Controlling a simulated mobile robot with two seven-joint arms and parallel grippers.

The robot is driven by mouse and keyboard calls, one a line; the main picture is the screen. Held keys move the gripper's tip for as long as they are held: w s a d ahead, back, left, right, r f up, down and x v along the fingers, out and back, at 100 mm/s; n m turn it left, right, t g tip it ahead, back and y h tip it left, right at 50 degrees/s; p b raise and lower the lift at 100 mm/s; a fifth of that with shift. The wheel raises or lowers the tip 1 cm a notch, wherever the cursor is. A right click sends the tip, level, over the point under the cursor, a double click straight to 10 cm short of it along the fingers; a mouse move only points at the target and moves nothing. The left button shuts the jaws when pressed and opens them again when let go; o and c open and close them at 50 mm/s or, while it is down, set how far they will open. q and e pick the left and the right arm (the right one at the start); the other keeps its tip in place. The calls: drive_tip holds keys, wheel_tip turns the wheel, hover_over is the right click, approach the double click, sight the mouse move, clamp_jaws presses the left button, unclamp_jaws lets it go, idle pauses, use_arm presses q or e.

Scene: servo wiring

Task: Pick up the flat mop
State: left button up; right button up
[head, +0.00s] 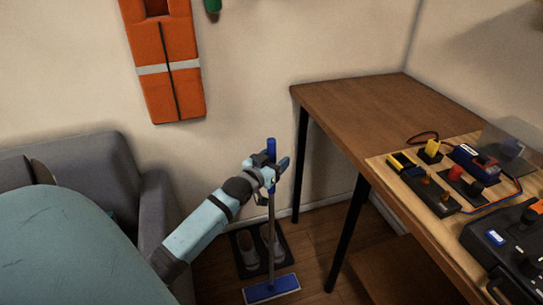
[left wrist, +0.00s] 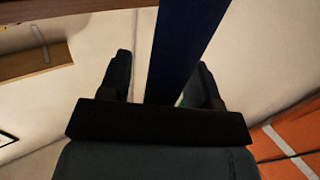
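The flat mop stands upright, with a blue grip (head: 272,148) at the top, a thin grey pole and a flat blue head (head: 271,289) on the floor. My left gripper (head: 276,172) is at the lower part of the blue grip. In the left wrist view the blue handle (left wrist: 185,45) passes between the two dark fingers of my left gripper (left wrist: 163,65). A gap shows between the left finger and the handle, so the gripper looks open around it. The handle partly covers the other finger. My right gripper is not in view.
A wooden table (head: 365,105) with black legs stands right of the mop, bearing a board with electronic parts. A grey sofa (head: 100,165) is at left. Shoes on a dark tray (head: 243,270) lie behind the pole. An orange vest (head: 168,95) hangs on the wall.

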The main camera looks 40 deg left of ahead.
use_arm(q)
clamp_jaws()
